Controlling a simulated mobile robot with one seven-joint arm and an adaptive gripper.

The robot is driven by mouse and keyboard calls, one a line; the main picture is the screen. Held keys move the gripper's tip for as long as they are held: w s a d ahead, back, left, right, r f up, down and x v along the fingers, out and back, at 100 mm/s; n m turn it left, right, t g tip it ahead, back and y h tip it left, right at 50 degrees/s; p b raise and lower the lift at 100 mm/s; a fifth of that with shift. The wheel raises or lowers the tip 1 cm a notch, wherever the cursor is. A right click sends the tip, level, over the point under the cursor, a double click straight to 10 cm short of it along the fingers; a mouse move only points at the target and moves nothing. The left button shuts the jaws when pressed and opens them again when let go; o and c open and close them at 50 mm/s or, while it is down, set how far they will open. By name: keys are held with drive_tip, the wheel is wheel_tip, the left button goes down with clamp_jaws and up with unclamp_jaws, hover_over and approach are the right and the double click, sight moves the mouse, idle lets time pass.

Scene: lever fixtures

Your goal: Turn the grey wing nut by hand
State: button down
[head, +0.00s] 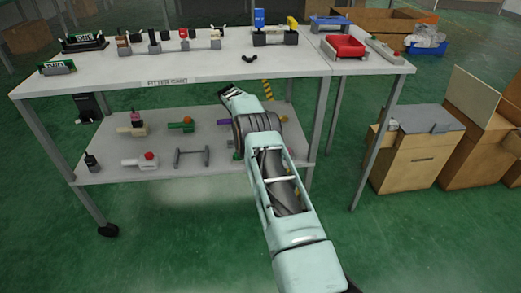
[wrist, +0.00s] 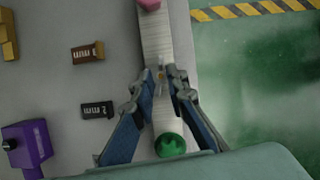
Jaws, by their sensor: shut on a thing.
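In the wrist view, a pale grey strip (wrist: 156,40) runs up between my fingers. A small greyish piece with a yellowish-brown middle, apparently the wing nut (wrist: 161,74), sits on this strip between the fingertips. My gripper (wrist: 160,86) is shut on it, one finger on each side, and the fingertips partly cover it. Its wings and their exact angle are too small to make out. In the head view, my arm hides the gripper and the nut, at the right end of the lower shelf (head: 185,180).
On the strip are a green knob (wrist: 171,145) near me and a pink knob (wrist: 149,4) beyond. Left are a brown block (wrist: 87,53), a dark block (wrist: 97,110) and a purple fixture (wrist: 27,145). The upper tabletop (head: 200,68) overhangs the shelf. Floor lies open right.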

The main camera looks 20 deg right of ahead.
drive_tip(key=c, duration=1.9)
unclamp_jaws()
drive_tip(key=shift+r+n+p, duration=0.15)
drive_tip(key=shift+n+p, duration=0.15)
drive_tip(key=shift+p, duration=0.2)
